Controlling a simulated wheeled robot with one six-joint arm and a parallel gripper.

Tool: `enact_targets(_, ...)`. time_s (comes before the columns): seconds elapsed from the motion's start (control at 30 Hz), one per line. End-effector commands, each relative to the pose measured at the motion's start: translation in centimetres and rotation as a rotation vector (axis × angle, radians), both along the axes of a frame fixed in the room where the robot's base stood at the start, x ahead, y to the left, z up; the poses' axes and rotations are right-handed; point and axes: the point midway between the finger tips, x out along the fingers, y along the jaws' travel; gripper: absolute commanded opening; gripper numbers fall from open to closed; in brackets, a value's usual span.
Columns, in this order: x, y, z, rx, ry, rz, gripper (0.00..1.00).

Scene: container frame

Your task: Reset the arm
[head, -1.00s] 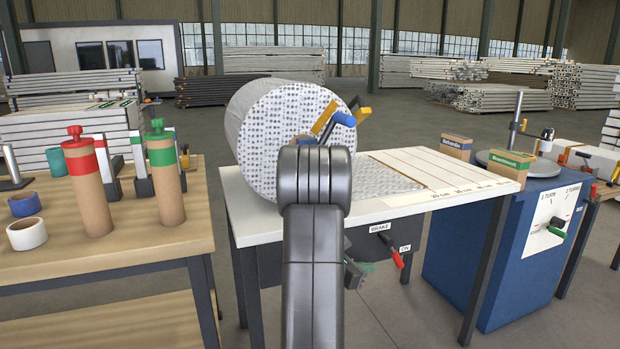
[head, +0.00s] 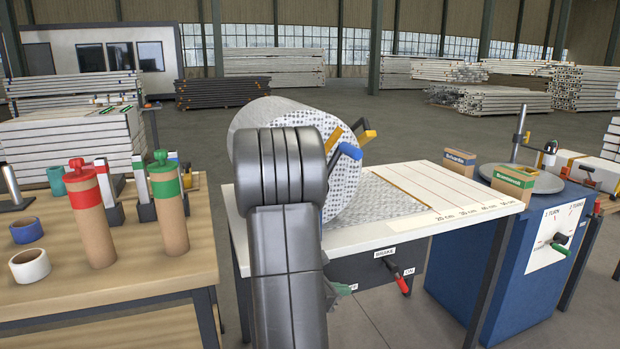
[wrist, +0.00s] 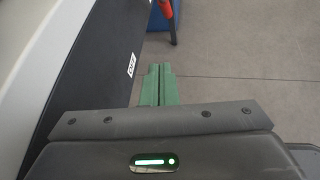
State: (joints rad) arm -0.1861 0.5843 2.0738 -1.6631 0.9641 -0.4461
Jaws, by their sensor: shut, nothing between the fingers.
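My gripper's two green fingers (wrist: 158,85) are closed together with nothing between them in the wrist view. They point past a dark panel with an OFF label (wrist: 131,64) towards the grey floor. In the head view, my grey arm (head: 285,230) stands upright in front of the white table, and only a bit of green gripper (head: 342,289) shows beside it. The rest of the gripper is hidden behind the arm.
A patterned roll (head: 345,185) lies on the white table (head: 440,220), partly behind my arm. A red-handled BRAKE lever (head: 401,283) sticks out below the tabletop. A wooden table (head: 120,290) with red- and green-capped tubes is at left, a blue cabinet (head: 490,270) at right.

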Motion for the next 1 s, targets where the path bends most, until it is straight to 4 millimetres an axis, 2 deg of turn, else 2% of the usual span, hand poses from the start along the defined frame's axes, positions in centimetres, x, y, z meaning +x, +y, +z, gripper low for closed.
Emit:
enact_targets(0.1, -0.6, 1.0, 0.8, 0.0, 0.0, 0.002, 0.0)
enact_targets(0.33, -1.2, 1.8, 1.2, 0.0, 0.0, 0.0, 0.0)
enact_targets(0.73, -1.3, 1.8, 1.3, 0.002, -0.002, -0.004, 0.0)
enact_targets(1.0, -2.4, 0.9, 2.6, 0.033, -0.031, -0.046, 0.0)
